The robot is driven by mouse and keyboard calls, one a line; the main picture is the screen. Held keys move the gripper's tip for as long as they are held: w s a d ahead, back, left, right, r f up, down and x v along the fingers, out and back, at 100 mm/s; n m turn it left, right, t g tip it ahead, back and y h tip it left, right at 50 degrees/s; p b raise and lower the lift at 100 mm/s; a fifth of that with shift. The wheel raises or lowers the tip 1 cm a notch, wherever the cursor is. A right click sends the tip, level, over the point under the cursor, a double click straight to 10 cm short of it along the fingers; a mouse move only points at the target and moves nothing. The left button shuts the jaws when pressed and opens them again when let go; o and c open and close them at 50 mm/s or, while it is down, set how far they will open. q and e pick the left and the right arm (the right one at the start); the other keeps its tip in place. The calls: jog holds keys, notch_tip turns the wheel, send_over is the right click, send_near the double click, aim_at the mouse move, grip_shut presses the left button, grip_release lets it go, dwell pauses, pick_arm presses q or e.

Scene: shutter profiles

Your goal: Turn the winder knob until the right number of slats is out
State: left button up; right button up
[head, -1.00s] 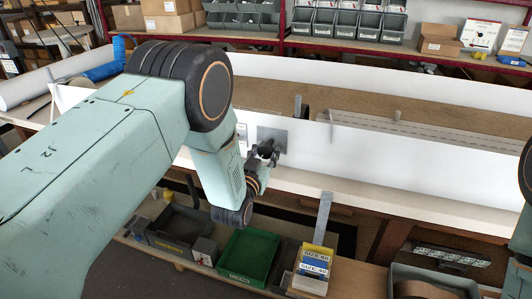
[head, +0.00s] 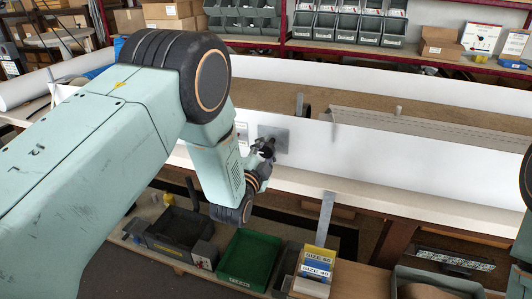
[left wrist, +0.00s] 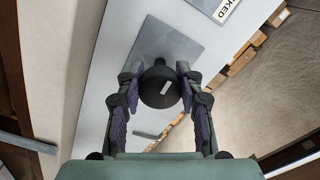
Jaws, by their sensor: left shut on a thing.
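The winder knob (left wrist: 160,88) is round and black with a white mark on its face. It stands out from a grey metal plate (head: 281,137) on the white front panel (head: 375,157). My left gripper (left wrist: 159,92) has its two fingers closed on either side of the knob. In the head view the left gripper (head: 263,152) is at the plate and mostly covers the knob. A long grey perforated strip (head: 400,131), perhaps slats, lies behind the panel; I cannot count any slats. My right gripper is out of view.
Below the bench stand a green bin (head: 249,258), a dark bin (head: 178,232) and yellow and blue size boxes (head: 318,262). A grey upright bar (head: 325,218) stands near them. Part of my right arm shows at the right edge.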

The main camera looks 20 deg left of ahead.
pick_arm(q)
jog(key=m, duration=0.2)
jog(key=m+b, duration=0.1)
jog(key=m, duration=0.2)
jog(key=shift+s+f+m, duration=0.15)
jog(key=shift+m, duration=0.15)
jog(key=shift+d+m+b, duration=0.1)
jog(key=shift+m+b, duration=0.35)
jog(key=shift+m, duration=1.65)
jog(key=shift+f, duration=0.1)
jog(key=o, duration=0.7)
jog(key=shift+s, duration=0.1)
jog(key=o, duration=0.5)
jog(key=shift+r, duration=0.25)
